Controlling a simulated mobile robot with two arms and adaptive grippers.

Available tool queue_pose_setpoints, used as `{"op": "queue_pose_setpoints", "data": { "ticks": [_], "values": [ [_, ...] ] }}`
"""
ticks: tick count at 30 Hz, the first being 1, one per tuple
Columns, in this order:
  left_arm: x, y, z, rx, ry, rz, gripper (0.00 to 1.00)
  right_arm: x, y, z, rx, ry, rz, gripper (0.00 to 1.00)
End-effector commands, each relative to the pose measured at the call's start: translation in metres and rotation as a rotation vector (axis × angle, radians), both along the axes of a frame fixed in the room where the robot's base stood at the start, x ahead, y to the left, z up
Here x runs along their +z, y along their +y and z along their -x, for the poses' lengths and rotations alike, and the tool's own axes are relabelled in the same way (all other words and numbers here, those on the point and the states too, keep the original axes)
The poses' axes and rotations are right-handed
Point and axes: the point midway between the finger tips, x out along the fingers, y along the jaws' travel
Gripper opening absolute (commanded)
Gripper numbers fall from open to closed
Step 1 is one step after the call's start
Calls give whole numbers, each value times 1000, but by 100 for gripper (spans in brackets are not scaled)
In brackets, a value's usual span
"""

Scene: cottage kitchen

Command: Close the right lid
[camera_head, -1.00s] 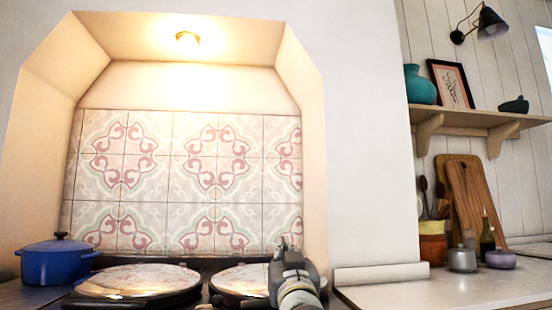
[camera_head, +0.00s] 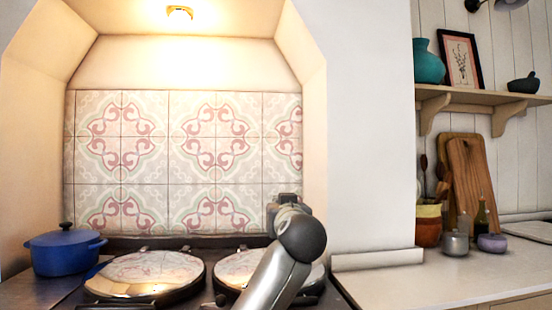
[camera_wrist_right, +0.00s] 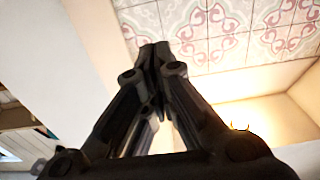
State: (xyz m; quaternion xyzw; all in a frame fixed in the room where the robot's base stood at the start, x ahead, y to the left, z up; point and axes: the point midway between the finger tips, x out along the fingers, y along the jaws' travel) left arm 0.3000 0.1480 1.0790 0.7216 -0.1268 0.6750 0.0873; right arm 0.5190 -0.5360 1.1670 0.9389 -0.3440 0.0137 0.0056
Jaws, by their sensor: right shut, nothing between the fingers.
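The right lid (camera_head: 236,267) is a round, shiny metal cover lying about flat on the stove top. My right arm crosses in front of it and hides its right part. The matching left lid (camera_head: 145,273) also lies flat beside it. My right gripper (camera_head: 286,200) is above the back of the right lid, in front of the tiles, apart from the lid as far as I can see. In the right wrist view its dark fingers (camera_wrist_right: 154,52) are together with nothing between them. The left gripper is in no view.
A blue pot (camera_head: 65,252) stands at the stove's left. The alcove's right wall (camera_head: 313,150) is close to my right gripper. The counter (camera_head: 430,282) on the right has clear room in front, with jars and cutting boards (camera_head: 470,185) at the back.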

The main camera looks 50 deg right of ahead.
Motion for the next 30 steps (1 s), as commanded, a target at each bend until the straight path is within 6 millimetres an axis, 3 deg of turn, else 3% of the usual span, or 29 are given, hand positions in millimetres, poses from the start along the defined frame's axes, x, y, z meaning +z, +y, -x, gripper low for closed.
{"op": "queue_pose_setpoints", "data": {
  "ticks": [1, 3, 24, 30],
  "values": [
    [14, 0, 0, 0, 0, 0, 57, 12, -1, -2, 1, 14, -13, 0],
    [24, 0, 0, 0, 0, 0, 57, 16, -3, -4, 1, 34, -30, 0],
    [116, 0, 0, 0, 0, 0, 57, 64, -24, -29, 2, 227, -195, 0],
    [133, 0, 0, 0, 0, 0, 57, 74, -28, -34, 2, 266, -226, 0]
  ]
}}
